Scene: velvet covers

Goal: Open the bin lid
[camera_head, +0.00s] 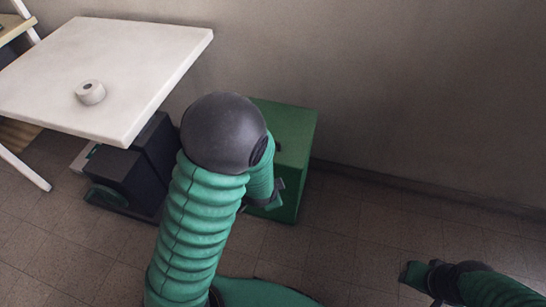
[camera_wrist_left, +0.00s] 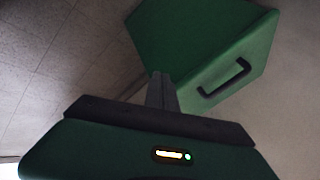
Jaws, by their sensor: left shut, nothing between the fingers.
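The bin (camera_head: 297,122) is a green box on the floor against the wall, partly hidden by my left arm in the head view. Its lid (camera_wrist_left: 245,58) shows in the left wrist view with a dark bar handle (camera_wrist_left: 225,79) and looks closed. My left gripper (camera_head: 272,197) is low in front of the bin in the head view, mostly hidden by its own arm. Its fingers (camera_wrist_left: 160,88) are together and empty in the left wrist view, apart from the handle; contact with the bin cannot be told. My right gripper (camera_head: 414,274) is at the lower right, away from the bin; its jaws are unclear.
The wall (camera_head: 420,90) is behind the bin. The tiled floor (camera_head: 350,225) right of the bin is clear.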

